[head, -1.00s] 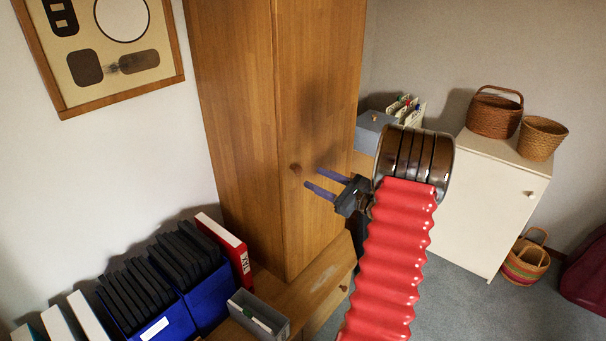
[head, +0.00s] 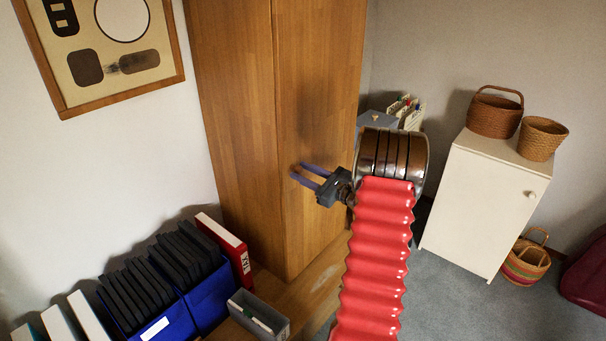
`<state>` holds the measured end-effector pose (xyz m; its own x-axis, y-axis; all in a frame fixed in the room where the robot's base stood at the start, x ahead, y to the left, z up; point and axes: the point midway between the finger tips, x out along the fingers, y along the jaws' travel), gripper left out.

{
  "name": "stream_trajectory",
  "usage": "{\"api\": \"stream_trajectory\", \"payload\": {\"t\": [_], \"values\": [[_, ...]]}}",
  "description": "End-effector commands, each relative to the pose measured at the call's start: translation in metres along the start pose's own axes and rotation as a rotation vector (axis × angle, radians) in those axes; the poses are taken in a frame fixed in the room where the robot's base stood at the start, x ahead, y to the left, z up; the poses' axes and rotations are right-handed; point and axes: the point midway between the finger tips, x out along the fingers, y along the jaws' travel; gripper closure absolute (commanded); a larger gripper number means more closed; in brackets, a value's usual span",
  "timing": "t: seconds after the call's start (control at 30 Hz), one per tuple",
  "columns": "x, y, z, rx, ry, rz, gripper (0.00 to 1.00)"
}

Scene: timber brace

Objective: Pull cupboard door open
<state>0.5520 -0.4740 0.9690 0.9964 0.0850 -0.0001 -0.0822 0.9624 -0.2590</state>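The tall wooden cupboard stands against the wall in the head view, and its door (head: 318,90) is flush in its frame, with no gap showing.
A wooden ledge (head: 312,290) runs below the cupboard door. Blue file boxes (head: 205,290), a red binder (head: 225,245) and a grey box (head: 258,315) stand at the lower left. A white cabinet (head: 485,205) with baskets on it stands at the right. Grey carpet is open between.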

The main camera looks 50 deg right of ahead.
Motion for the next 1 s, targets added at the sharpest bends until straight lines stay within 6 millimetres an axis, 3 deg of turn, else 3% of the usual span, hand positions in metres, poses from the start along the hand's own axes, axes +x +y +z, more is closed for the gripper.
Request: {"api": "stream_trajectory", "payload": {"t": [0.43, 1.0], "values": [[-0.0003, 0.0001, 0.0, 0.0, 0.0, 0.0, 0.99], [-0.0096, -0.0006, -0.0011, 0.001, -0.005, 0.021, 1.0]]}}
